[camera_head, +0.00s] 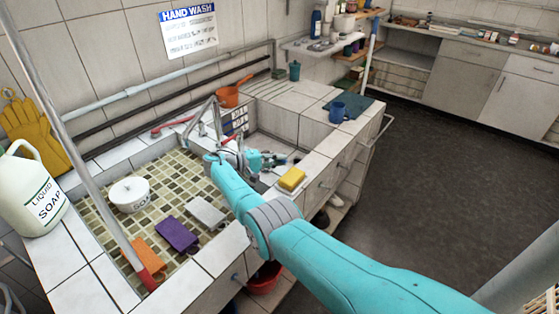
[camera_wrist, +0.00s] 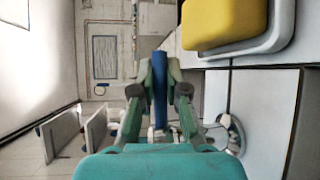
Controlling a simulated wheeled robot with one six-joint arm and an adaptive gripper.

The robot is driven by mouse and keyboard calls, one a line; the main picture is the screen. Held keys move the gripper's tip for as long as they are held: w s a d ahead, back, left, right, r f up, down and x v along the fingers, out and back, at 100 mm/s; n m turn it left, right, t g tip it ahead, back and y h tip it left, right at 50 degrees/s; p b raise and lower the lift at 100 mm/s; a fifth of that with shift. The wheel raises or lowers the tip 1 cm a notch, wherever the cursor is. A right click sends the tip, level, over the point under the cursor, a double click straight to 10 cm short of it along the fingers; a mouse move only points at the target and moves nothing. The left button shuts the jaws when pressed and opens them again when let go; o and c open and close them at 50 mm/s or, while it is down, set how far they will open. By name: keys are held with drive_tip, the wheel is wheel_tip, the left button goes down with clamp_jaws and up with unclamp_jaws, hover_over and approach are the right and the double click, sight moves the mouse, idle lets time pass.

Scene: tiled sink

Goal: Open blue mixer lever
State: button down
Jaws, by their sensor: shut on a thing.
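The blue mixer lever (camera_wrist: 159,96) shows in the wrist view as a narrow upright blue bar. My gripper (camera_wrist: 160,72) has its two green fingers closed on either side of it. In the head view my gripper (camera_head: 268,158) is over the sink area, at the far end of my turquoise arm. The lever cannot be made out clearly there, as my wrist and fingers cover that spot. The metal tap pipes (camera_head: 212,118) rise behind my wrist.
A yellow sponge (camera_head: 292,178) lies on the rim close to my gripper, and it also shows in the wrist view (camera_wrist: 222,22). A soap jug (camera_head: 32,190) stands left.

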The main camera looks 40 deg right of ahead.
drive_tip(key=c, duration=1.2)
unclamp_jaws()
